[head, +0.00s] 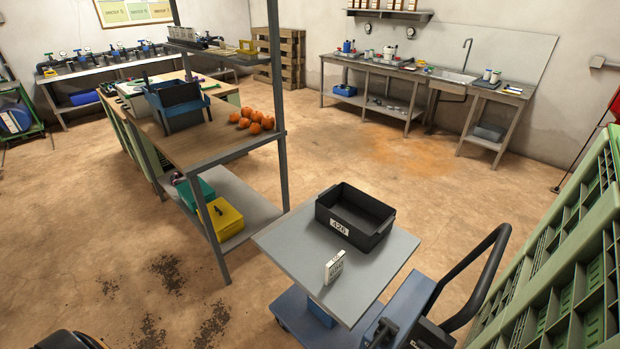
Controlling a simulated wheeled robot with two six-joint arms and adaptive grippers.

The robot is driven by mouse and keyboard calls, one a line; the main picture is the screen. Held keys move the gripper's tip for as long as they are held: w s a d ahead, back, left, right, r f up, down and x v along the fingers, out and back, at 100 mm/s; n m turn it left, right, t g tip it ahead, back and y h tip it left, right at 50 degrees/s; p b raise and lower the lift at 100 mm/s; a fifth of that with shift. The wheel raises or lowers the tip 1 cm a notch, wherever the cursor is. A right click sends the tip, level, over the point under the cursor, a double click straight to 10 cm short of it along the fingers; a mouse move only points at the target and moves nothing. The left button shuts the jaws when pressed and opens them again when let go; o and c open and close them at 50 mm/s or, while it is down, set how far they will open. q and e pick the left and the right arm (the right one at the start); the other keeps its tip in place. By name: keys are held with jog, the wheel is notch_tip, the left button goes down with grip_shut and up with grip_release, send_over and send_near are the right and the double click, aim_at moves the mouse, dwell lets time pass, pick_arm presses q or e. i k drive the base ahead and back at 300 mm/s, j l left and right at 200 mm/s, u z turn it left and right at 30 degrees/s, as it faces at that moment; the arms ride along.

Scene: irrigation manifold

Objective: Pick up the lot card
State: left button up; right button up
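A small white card with dark print (334,267), which looks like the lot card, stands upright near the front edge of a grey cart top (290,246). Its print is too small to read. A black open bin (374,242) with a white number label sits behind it on the same top, apart from the card. Neither of my grippers shows in the head view.
The cart has a blue lower deck and a black curved handle (478,270) at right. Green crates (560,260) stack along the right edge. A wooden workbench (195,148) with oranges (254,122) stands at left. Open floor lies between bench and sink counter.

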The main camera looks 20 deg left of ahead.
aim_at(190, 30)
jog(key=i+j+u, duration=0.1)
jog(key=j, duration=0.5)
jog(key=i+j+u, duration=0.1)
jog(key=j, duration=0.45)
jog(key=i+j+u, duration=0.1)
jog(key=j, duration=0.45)
jog(key=i+j+u, duration=0.1)
jog(key=i+j, duration=0.15)
jog(key=j, duration=0.3)
jog(key=i+j+u, duration=0.1)
jog(key=j, duration=0.45)
jog(key=i+j+u, duration=0.15)
jog(key=j, duration=0.35)
jog(key=i+j+u, duration=0.1)
jog(key=i+j, duration=0.25)
jog(key=j, duration=0.15)
jog(key=i+j+u, duration=0.1)
jog(key=i+j, duration=0.15)
jog(key=j, duration=0.25)
